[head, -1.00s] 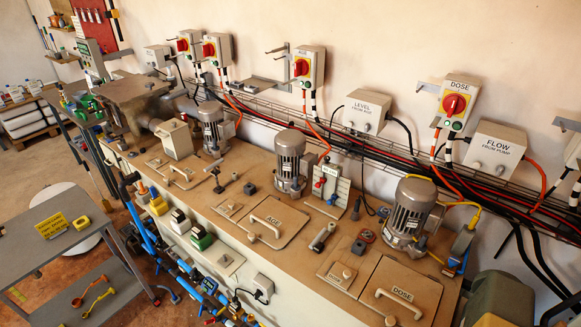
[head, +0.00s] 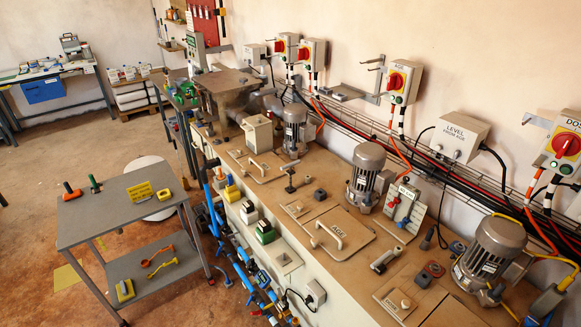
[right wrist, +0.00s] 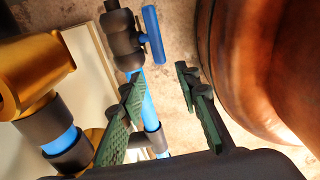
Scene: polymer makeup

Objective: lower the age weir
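The AGE hatch (head: 325,236) lies flat on the tan tank top in the head view, its handle up. Behind it stands a grey motor (head: 366,178). Right of the motor is a small tilted panel (head: 403,207) with a red and a blue knob; its label is too small to read surely. I cannot tell which part is the age weir. My right gripper (right wrist: 160,88) shows in the right wrist view, its green-padded fingers apart with nothing held. A blue pipe with a black valve and blue lever (right wrist: 153,35) lies beyond the fingers. My left gripper is out of view.
A large rounded brown body (right wrist: 255,75) is close on the right in the wrist view, and a gold cylinder (right wrist: 35,70) on the left. In the head view a grey cart (head: 115,215) stands left of the tank, with blue pipes (head: 250,285) along the tank's front. Open floor lies beyond the cart.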

